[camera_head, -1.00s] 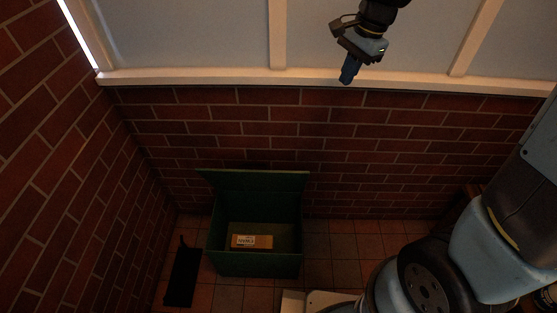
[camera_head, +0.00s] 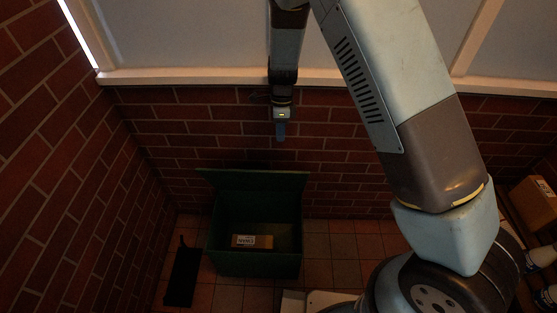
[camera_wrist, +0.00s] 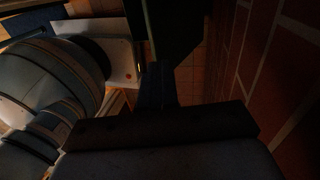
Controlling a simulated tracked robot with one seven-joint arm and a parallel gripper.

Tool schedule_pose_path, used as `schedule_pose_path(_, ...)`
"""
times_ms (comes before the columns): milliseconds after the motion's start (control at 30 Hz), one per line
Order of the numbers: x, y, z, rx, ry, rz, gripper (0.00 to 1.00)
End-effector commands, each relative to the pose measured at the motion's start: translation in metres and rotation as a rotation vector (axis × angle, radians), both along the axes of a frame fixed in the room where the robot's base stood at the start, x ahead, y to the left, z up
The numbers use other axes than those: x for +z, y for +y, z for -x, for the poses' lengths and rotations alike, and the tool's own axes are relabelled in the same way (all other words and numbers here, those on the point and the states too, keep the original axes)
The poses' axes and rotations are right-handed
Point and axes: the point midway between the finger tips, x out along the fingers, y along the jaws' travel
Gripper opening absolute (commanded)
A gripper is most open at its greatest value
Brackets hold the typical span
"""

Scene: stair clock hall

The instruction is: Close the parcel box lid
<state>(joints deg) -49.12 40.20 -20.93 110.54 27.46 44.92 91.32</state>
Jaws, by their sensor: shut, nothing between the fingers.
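The green parcel box (camera_head: 258,265) stands on the tiled floor against the brick wall. Its lid (camera_head: 258,181) is open, raised at the back near the wall. A brown parcel (camera_head: 252,241) with a white label lies inside on the bottom. My gripper (camera_head: 280,133) is shut and empty, pointing down in front of the brick wall. In the head picture it is above the raised lid and apart from it. In the wrist view my gripper (camera_wrist: 156,88) is dark, and a dark shape beyond it is too dim to make out surely.
A black flat object (camera_head: 183,276) lies on the floor left of the box. A brown carton (camera_head: 535,203) and white-and-blue items (camera_head: 543,257) sit at the far right. Brick walls (camera_head: 60,170) close off the left and back. Floor tiles (camera_head: 340,262) right of the box are bare.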

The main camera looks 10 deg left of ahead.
Motion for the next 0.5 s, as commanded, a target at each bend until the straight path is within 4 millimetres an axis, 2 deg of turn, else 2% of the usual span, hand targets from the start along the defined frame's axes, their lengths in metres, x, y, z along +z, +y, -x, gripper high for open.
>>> schedule_pose_path(100,-0.014,0.006,0.001,-0.024,0.005,0.021,0.00)
schedule_pose_path(367,-0.032,0.007,0.005,-0.035,0.009,0.030,0.00)
schedule_pose_path(500,-0.052,0.007,0.011,-0.035,0.010,0.030,0.00)
